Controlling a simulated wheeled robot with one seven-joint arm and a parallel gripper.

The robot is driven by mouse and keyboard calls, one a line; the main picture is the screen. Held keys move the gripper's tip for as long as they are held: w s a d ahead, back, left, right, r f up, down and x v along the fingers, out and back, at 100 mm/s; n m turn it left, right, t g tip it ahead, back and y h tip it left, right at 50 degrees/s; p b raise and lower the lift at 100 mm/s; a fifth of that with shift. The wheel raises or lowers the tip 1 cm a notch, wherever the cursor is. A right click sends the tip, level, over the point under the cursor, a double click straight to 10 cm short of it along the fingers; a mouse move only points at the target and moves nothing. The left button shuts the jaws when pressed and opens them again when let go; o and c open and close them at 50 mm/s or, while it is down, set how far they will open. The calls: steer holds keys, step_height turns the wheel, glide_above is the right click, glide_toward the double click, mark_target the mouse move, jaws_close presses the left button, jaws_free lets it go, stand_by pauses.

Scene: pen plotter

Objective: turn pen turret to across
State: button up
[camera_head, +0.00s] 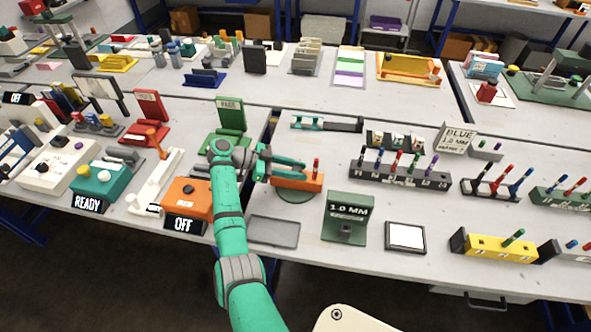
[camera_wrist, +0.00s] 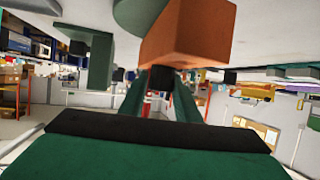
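The pen turret is an orange block (camera_head: 297,182) with a red-capped pen (camera_head: 316,167) standing at its right end. It sits on a dark green round base (camera_head: 297,196) at the table's middle. My gripper (camera_head: 291,170) reaches it from the left, its teal fingers spread near the block's left part. The fingers look open, and I see no clear grip on the block. Contact with the block cannot be told.
A green stand marked 1.0 MM (camera_head: 346,218) and an empty grey tray (camera_head: 273,231) lie in front. A grey pen rack (camera_head: 400,175) stands to the right. An orange box (camera_head: 188,197) with an OFF sign (camera_head: 185,224) is left of my arm. A green PASS holder (camera_head: 230,117) stands behind.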

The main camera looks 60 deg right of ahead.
steer(key=shift+o, duration=1.1)
steer(key=shift+s+f, duration=0.1)
steer(key=shift+s, duration=0.05)
steer(key=shift+w, duration=0.2)
steer(key=v, duration=1)
steer(key=shift+w+r, duration=0.25)
steer(key=shift+w, duration=0.05)
steer(key=shift+a, duration=0.1)
